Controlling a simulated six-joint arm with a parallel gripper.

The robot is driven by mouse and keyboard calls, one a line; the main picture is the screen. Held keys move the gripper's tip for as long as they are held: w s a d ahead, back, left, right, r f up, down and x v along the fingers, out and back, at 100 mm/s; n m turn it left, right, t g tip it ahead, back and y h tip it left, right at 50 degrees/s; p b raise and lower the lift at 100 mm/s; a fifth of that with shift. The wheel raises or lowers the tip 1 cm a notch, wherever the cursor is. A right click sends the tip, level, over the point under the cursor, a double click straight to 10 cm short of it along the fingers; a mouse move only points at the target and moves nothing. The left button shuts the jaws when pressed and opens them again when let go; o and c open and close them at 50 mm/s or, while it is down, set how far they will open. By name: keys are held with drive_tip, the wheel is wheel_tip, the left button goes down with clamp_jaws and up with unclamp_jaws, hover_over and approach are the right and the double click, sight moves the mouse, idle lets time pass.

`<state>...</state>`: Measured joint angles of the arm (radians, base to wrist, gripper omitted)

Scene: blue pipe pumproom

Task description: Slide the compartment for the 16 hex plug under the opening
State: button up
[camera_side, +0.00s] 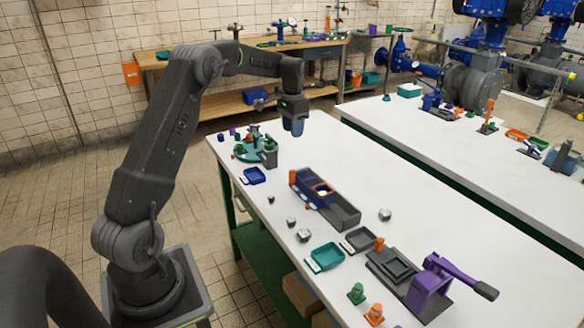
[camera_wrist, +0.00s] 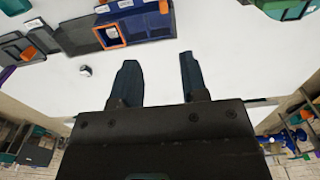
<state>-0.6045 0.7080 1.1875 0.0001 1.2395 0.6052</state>
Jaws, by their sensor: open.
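The slide unit stands mid-table, a dark blue housing (camera_side: 314,186) with an orange-rimmed opening (camera_side: 322,190). A dark grey slide (camera_side: 345,216) sticks out of its near end, and an orange block (camera_side: 293,177) sits at the far end. The labels are too small to read, so I cannot tell which compartment lies under the opening. My gripper (camera_side: 293,128) is open and empty, above the table beyond the housing; its fingers (camera_wrist: 158,78) are apart.
Several small metal pieces (camera_side: 385,214) lie loose around the unit. A teal tray (camera_side: 325,257), a grey tray (camera_side: 358,240) and a purple lever press (camera_side: 430,285) stand nearer. A blue tray (camera_side: 254,175) and green carousel (camera_side: 250,152) are at left.

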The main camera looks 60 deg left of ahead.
sight(292, 170)
drive_tip(key=f, duration=1.4)
drive_tip(key=shift+a+f, duration=0.2)
drive_tip(key=shift+a, duration=0.1)
clamp_jaws()
